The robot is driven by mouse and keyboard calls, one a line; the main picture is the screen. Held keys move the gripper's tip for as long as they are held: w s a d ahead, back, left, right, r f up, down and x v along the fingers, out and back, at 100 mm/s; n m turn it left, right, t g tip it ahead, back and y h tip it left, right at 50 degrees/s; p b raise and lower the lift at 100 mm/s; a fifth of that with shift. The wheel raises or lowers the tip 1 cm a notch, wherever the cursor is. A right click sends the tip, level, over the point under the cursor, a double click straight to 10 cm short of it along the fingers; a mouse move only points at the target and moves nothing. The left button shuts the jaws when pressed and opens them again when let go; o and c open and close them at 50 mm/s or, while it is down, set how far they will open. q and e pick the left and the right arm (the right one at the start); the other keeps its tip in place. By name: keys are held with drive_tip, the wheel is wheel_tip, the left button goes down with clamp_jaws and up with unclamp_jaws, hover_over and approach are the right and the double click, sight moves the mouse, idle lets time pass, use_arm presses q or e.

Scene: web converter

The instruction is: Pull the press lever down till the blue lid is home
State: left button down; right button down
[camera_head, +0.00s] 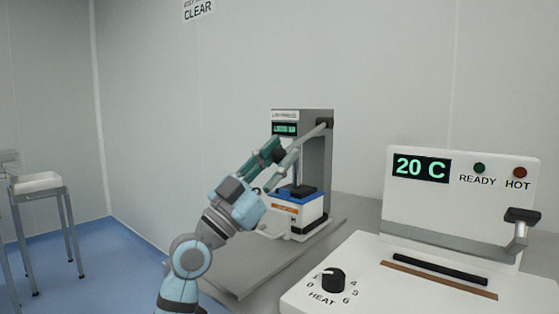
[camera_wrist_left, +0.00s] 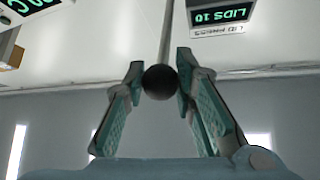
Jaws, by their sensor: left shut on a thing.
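The lid press (camera_head: 318,150) stands on the grey bench at the middle of the head view, with a green display. Its press lever (camera_head: 303,141) slopes down to the left from a pivot at the upper right. My left gripper (camera_head: 272,155) is at the lever's lower end. In the left wrist view the black ball knob (camera_wrist_left: 160,82) on the lever sits between the two fingers of my left gripper (camera_wrist_left: 158,85). The blue lid (camera_head: 299,190) shows under the press, above a white and blue box (camera_head: 300,211). Its exact seating is too small to tell. My right gripper is not in view.
A heat sealer (camera_head: 460,200) reading 20 C, with a heat knob (camera_head: 333,281) and a handle (camera_head: 521,228), stands at the right front. The blue floor (camera_head: 100,255) between is clear.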

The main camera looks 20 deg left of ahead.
use_arm(q)
drive_tip(key=shift+w+d+f, duration=0.1)
drive_tip(key=shift+f, duration=0.25)
drive_tip(key=c, duration=1.3)
unclamp_jaws()
drive_tip(key=shift+r, duration=0.1)
drive_tip(key=v, duration=0.7)
